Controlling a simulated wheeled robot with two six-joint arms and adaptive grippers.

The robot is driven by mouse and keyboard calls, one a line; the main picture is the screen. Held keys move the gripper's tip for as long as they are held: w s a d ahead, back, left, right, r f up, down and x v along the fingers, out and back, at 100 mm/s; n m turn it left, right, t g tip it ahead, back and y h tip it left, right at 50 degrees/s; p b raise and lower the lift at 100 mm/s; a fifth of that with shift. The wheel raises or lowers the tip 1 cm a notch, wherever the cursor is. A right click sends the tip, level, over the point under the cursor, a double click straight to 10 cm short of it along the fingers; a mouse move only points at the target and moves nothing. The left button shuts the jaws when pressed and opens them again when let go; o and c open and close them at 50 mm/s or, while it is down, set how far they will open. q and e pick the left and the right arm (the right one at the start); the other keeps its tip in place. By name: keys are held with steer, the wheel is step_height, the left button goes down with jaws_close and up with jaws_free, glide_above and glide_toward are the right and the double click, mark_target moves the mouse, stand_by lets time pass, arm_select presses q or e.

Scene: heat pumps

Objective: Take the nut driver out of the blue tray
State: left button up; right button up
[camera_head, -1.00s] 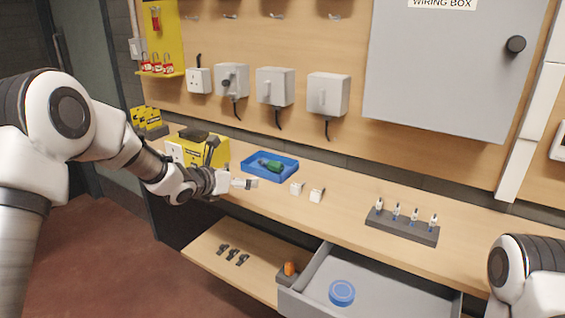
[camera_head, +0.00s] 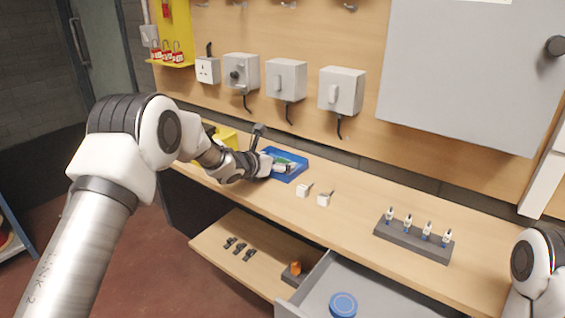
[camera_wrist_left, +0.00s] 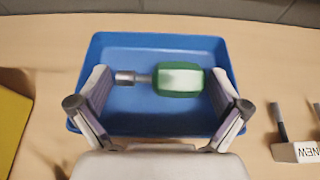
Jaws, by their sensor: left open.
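The blue tray (camera_head: 299,164) lies on the workbench below the wall boxes. The nut driver (camera_wrist_left: 178,79), with a green and pale handle and a grey metal shaft, lies in the tray, shaft to the left in the left wrist view. In the head view it is mostly hidden by my gripper. My left gripper (camera_head: 281,167) is at the near side of the tray. In the left wrist view its open fingers (camera_wrist_left: 162,100) spread across the tray, with the nut driver between and beyond them. My right gripper is out of view; part of my right arm shows.
A yellow box (camera_head: 226,136) stands left of the tray. Small white blocks (camera_head: 303,190) sit right of it, one labelled NEW. A dark rack (camera_head: 412,240) holds several small bottle-like items. An open drawer (camera_head: 375,300) holds a blue round object. Grey boxes (camera_head: 286,80) hang on the wall.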

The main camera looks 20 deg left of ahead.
arm_select(q)
steer(key=shift+s, duration=0.1)
steer(key=c, duration=0.9)
steer(key=shift+c, duration=0.2)
